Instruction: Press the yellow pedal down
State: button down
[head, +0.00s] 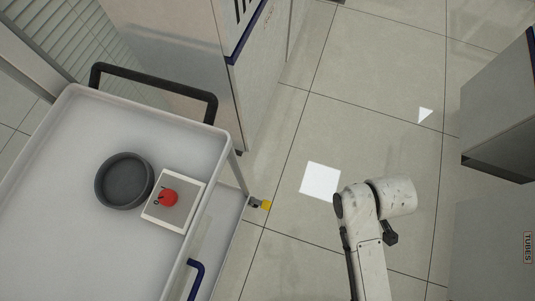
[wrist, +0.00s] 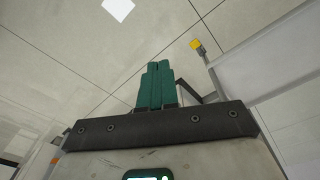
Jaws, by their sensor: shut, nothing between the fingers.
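The yellow pedal (head: 266,205) sticks out low from the right side of the grey cart, close to the floor. In the wrist view the pedal (wrist: 195,44) is at the upper right, on a short dark stem by the cart's edge. My gripper (wrist: 160,66) has green fingers that are closed together with nothing between them. It points toward the floor left of the pedal and is apart from it. In the head view my arm is to the right of the pedal and the fingers are hidden.
The tiled floor between is clear, with white patches (head: 320,181).

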jog(key=w+a+f+n+b, duration=0.3)
jog(key=a+f+n+b, duration=0.3)
jog(key=f, duration=0.4)
jog(key=w+a+f+n+b, duration=0.35)
jog(key=a+f+n, duration=0.3)
jog(key=f, duration=0.25)
jog(key=n+b, duration=0.8)
jog(key=n, duration=0.4)
send_over(267, 205)
notch_tip(267, 205, down, 12)
jog(key=shift+r+g, duration=0.2)
jog(key=shift+g, duration=0.2)
jog(key=shift+d, duration=0.1)
notch_tip(267, 205, down, 14)
jog(key=b, duration=0.8)
